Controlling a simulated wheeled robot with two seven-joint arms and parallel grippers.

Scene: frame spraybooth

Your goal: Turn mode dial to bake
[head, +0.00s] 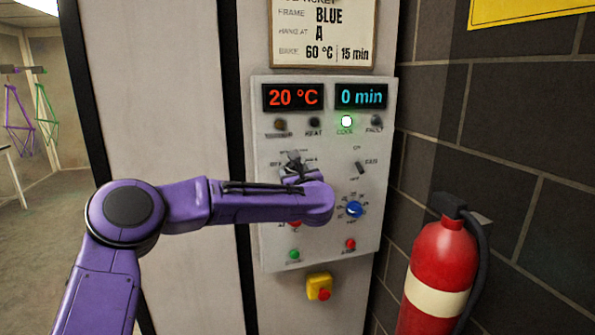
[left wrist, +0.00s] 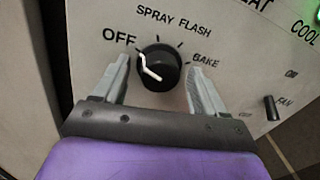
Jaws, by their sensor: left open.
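The mode dial (left wrist: 160,72) is a round black knob with a white pointer mark, labelled OFF, SPRAY, FLASH and BAKE. The mark points up and left, toward the OFF side. My left gripper (left wrist: 158,64) is open, with one finger on each side of the dial; I cannot tell whether either finger touches it. In the head view my left gripper (head: 296,166) is at the control panel (head: 325,232) and mostly hides the dial and its labels. My right gripper is not in view.
The panel displays read 20 °C (head: 293,97) and 0 min (head: 361,97); the COOL lamp (head: 346,121) glows. A fan switch (left wrist: 270,107), a blue knob (head: 355,209) and red and green buttons are nearby. A fire extinguisher (head: 440,265) hangs at right. A ticket (head: 323,35) is above.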

